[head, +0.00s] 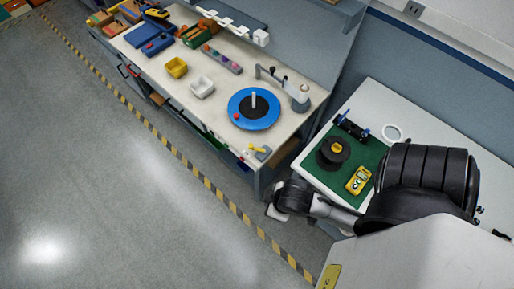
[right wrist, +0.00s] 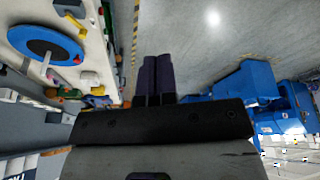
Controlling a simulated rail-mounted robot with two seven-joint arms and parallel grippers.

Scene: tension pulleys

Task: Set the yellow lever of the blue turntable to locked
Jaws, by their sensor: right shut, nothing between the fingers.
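The blue turntable (head: 240,103), a round disc with a dark hub and upright pale post, sits on the long workbench. It also shows at the left of the right wrist view (right wrist: 22,38). The small yellow lever (head: 262,149) is on a pale base at the bench's front edge, just in front of the turntable. I cannot tell its setting at this size. My right gripper (right wrist: 158,65) is shut and empty, over the floor beside the bench and apart from the lever. In the head view my right arm hides part of the right side. My left gripper is not in view.
A yellow bin (head: 176,67) and a white bin (head: 202,87) stand left of the turntable. A grey arm-like device (head: 297,93) stands behind it. A side table with a green mat (head: 345,181) holds a black spool (head: 332,152) and a yellow meter (head: 358,181). The floor in front is clear.

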